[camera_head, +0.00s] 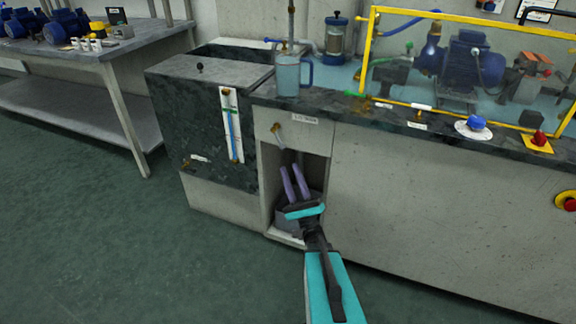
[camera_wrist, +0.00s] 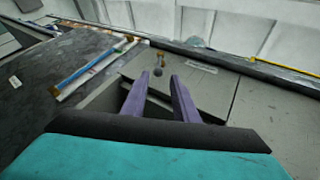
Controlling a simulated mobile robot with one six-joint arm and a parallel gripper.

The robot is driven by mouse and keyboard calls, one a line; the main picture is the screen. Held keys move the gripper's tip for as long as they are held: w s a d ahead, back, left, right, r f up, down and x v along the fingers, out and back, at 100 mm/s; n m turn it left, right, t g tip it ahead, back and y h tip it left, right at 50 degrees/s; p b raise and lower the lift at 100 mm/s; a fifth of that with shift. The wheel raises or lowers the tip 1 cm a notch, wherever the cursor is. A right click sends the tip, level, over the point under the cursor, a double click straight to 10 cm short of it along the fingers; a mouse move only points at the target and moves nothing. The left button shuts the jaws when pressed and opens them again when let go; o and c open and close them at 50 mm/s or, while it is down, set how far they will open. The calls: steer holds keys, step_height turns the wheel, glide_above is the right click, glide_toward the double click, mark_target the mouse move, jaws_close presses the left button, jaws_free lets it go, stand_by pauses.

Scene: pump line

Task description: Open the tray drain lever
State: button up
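A small brass fitting with a short lever (camera_head: 277,130) sits on the pale panel under the counter edge, beside a label too small to read; I take it as the drain lever. In the wrist view the brass lever (camera_wrist: 160,57) appears beyond the fingertips, with a dark round knob at its lower end. My gripper (camera_head: 291,167) has two purple fingers, apart and empty, in front of the open recess below the lever. In the wrist view the gripper (camera_wrist: 159,75) frames the knob between its fingertips, without visible contact.
A dark tank (camera_head: 215,130) with a sight gauge (camera_head: 232,125) stands left of the recess (camera_head: 316,170). A blue jug (camera_head: 289,75) stands on the counter above. A yellow-framed guard (camera_head: 366,50) encloses the pump. The floor at left is clear up to a workbench (camera_head: 80,90).

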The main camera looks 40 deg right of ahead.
steer(key=shift+v, duration=0.9)
